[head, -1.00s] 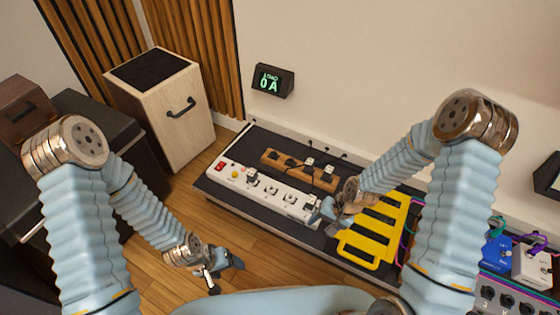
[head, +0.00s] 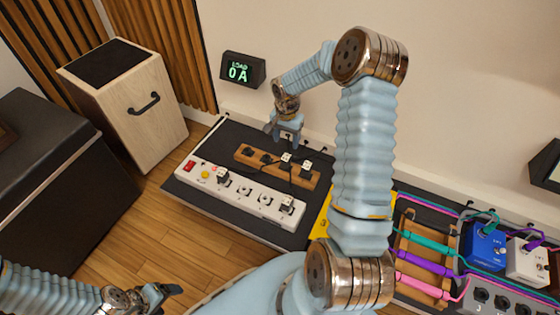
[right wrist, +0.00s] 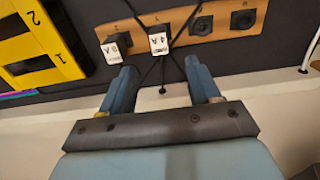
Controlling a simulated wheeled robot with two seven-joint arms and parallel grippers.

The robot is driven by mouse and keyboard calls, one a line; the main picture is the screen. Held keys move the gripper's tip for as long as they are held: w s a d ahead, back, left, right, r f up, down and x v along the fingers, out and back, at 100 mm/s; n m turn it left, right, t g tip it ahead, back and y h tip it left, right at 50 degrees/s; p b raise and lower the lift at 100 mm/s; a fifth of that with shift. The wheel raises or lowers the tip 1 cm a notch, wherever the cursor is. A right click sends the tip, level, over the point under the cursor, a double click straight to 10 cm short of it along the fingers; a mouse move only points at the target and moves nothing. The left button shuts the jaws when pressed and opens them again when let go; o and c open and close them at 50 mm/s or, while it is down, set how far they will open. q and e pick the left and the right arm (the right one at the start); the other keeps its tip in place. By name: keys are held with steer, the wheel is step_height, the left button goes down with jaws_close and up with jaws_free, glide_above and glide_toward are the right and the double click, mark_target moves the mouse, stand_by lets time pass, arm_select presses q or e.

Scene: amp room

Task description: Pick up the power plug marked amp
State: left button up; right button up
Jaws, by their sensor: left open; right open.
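A wooden plug rack (head: 241,154) lies on the black board behind a white power strip (head: 250,194). Two black plugs with white tags sit in the rack: one reads 4 A (right wrist: 158,42), the other looks like 8 A (right wrist: 112,52). No "amp" marking is legible. Two more tagged plugs sit in the strip, one near its left end (head: 222,177) and one at its right end (head: 287,205). My right gripper (head: 284,134) is open above the rack's back side; in the right wrist view, the 4 A plug lies beyond and between its fingertips. My left gripper (head: 162,292) is open and empty, low at bottom left.
Black cables run from the plugs towards the wall. A display (head: 242,70) on the wall reads LOAD 0 A. A yellow piece (right wrist: 35,40) marked 1 and 2 lies beside the rack. Coloured cables and pedals (head: 484,245) stand at right. The rack's left half holds two untagged black sockets.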

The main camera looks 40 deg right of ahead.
mark_target(286, 157)
step_height(286, 157, down, 10)
steer(key=shift+s+a+f+b, duration=0.1)
steer(key=shift+b, duration=0.55)
steer(key=c, duration=1.1)
steer(key=shift+o, duration=0.2)
